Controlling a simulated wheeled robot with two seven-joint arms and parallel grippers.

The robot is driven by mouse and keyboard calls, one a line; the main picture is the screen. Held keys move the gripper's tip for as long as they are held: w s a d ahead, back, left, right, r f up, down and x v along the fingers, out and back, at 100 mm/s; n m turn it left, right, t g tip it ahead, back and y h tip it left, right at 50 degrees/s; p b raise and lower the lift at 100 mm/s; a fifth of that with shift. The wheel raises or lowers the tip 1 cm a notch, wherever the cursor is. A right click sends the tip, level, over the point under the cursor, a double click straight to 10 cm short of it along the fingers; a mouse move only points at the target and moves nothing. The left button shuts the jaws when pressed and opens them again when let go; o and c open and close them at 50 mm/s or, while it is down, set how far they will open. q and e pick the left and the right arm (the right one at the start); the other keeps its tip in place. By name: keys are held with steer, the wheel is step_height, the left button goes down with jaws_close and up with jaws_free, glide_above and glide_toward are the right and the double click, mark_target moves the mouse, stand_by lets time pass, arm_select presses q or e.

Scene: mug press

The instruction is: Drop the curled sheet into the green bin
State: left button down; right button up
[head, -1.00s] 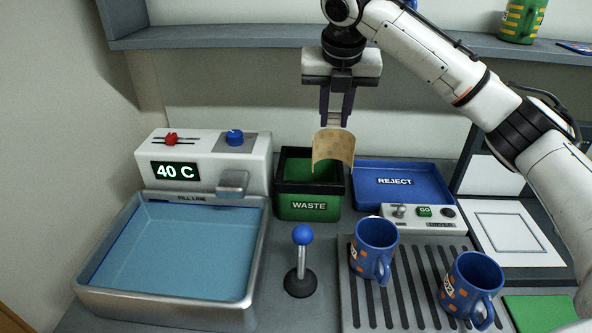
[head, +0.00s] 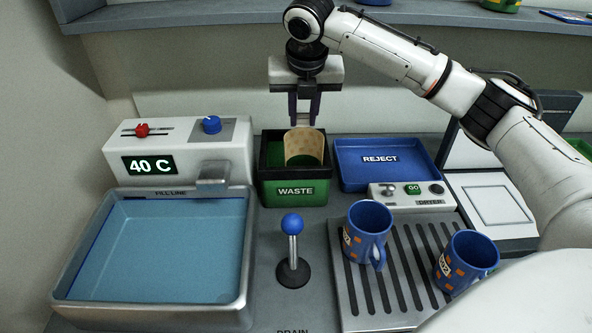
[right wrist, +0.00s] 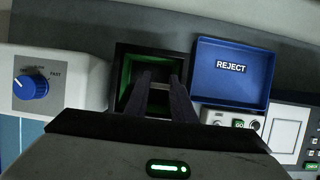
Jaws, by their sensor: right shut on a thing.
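The curled sheet (head: 304,148), tan and bent, hangs upright from my right gripper (head: 304,123) in the head view. The gripper is shut on its top edge. The sheet's lower part shows inside the outline of the green bin's opening; I cannot tell how deep it sits. The green bin (head: 291,193), black-rimmed and labelled WASTE, stands at the back middle. In the right wrist view the gripper fingers (right wrist: 160,86) point at the bin (right wrist: 124,82), and the sheet cannot be made out there. My left gripper is not in view.
A blue REJECT tray (head: 380,158) is right of the bin. The water basin (head: 248,240) and control box (head: 190,160) are left. A blue-knobbed lever (head: 291,225) stands in front. Two blue mugs (head: 368,232) (head: 466,262) stand on the slatted rack (head: 350,300).

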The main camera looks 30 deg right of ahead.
mark_target(302, 137)
steer(key=shift+f, duration=3.05)
steer(key=o, duration=0.9)
steer(key=shift+o, duration=0.2)
steer(key=shift+r, duration=0.1)
steer(key=v, duration=1)
